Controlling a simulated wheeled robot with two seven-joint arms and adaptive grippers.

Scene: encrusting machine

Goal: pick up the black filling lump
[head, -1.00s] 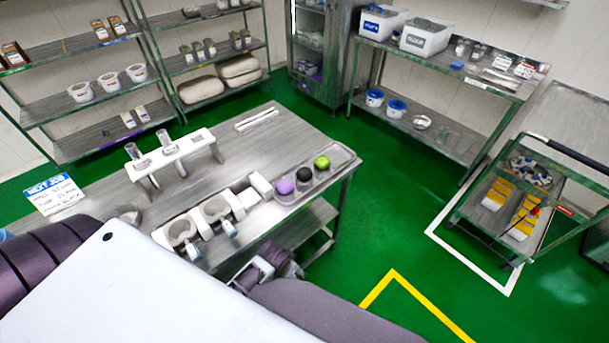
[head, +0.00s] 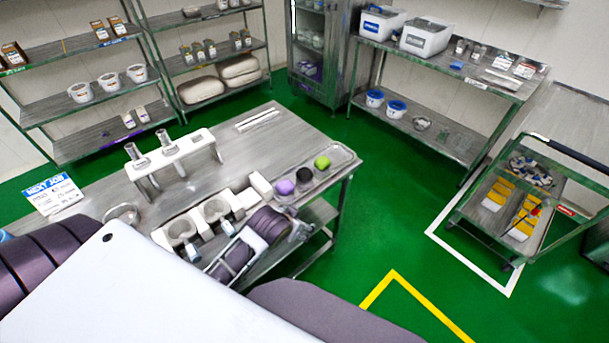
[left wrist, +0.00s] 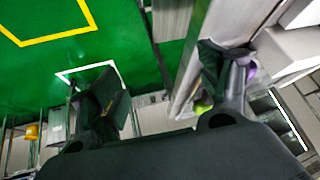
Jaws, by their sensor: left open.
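The black filling lump (head: 304,175) sits on a metal tray (head: 343,152) at the right end of the workbench. It lies between a purple lump (head: 285,187) and a green lump (head: 322,162). My left gripper (head: 297,228) is just off the bench's front edge, on the near side of the tray, apart from the lumps. In the left wrist view my left gripper (left wrist: 165,88) is open and empty. Parts of the purple lump (left wrist: 251,71) and green lump (left wrist: 203,107) show by its right finger; I cannot make out the black one there. My right gripper is not in view.
A white block (head: 260,186) and two cup-shaped units (head: 217,211) stand left of the tray. A white stand (head: 172,158) with clear tubes is farther left. Green floor (head: 400,215) is open right of the bench. A trolley (head: 520,195) stands farther right.

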